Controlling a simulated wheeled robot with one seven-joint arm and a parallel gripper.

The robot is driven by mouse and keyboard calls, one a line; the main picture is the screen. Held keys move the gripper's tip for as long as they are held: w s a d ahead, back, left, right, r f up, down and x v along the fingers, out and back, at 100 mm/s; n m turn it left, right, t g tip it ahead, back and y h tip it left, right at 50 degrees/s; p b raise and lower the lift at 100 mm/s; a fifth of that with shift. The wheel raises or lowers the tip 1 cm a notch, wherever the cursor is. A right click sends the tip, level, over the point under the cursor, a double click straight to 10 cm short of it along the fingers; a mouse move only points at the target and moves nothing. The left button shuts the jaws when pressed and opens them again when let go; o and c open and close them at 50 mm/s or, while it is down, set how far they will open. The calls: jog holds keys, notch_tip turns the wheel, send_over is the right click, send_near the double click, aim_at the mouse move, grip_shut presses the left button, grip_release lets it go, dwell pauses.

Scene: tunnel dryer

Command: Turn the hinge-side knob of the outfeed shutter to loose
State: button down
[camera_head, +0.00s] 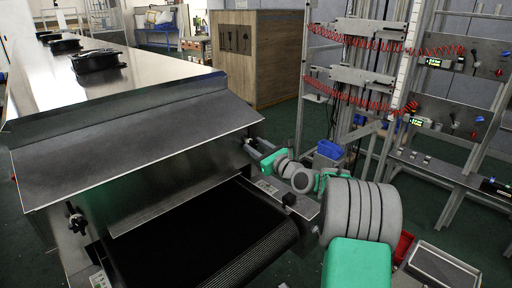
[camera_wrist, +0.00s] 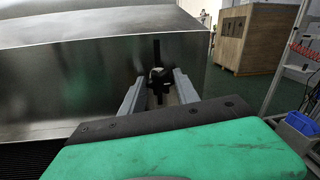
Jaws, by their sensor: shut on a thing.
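The outfeed shutter (camera_head: 170,190) is a bare metal panel at the dryer's end, above the black belt. A black knob (camera_wrist: 157,74) with an upright bar sits on the metal face, between my fingers in the wrist view. My gripper (camera_wrist: 158,88) has one grey finger on each side of it and is shut on it. In the head view my gripper (camera_head: 252,147) reaches the right end of the shutter, and its fingers mostly hide that knob. A second black knob (camera_head: 75,218) is at the shutter's left end.
The belt (camera_head: 205,230) runs out below the shutter, with a small control panel (camera_head: 267,187) beside it. The dryer's sloped hood (camera_head: 130,125) hangs above. A metal rack (camera_head: 365,75) with red coiled hoses stands at right, and a wooden crate (camera_head: 285,55) behind.

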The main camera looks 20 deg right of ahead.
jog(key=shift+d, duration=0.2)
jog(key=n+b, duration=0.1)
jog(key=n, duration=0.3)
jog(key=shift+t+b, duration=0.3)
jog(key=shift+b, duration=0.1)
jog(key=n+b, duration=0.2)
jog(key=n, duration=0.1)
jog(key=shift+n+y, duration=0.3)
jog(key=shift+n, duration=0.1)
jog(key=n+b, duration=0.3)
jog(key=n, duration=0.1)
jog(key=shift+y, duration=0.4)
jog(key=n+b, duration=0.3)
jog(key=n, duration=0.2)
jog(key=shift+r+y, duration=0.1)
jog(key=shift+y, duration=0.3)
jog(key=n+y+b, duration=0.1)
jog(key=n+b, duration=0.3)
jog(key=n, duration=0.2)
jog(key=n+y+b, duration=0.1)
jog(key=n+b, duration=0.1)
jog(key=n, duration=0.4)
jog(key=shift+a+r+g, duration=0.1)
jog(key=shift+g, duration=0.3)
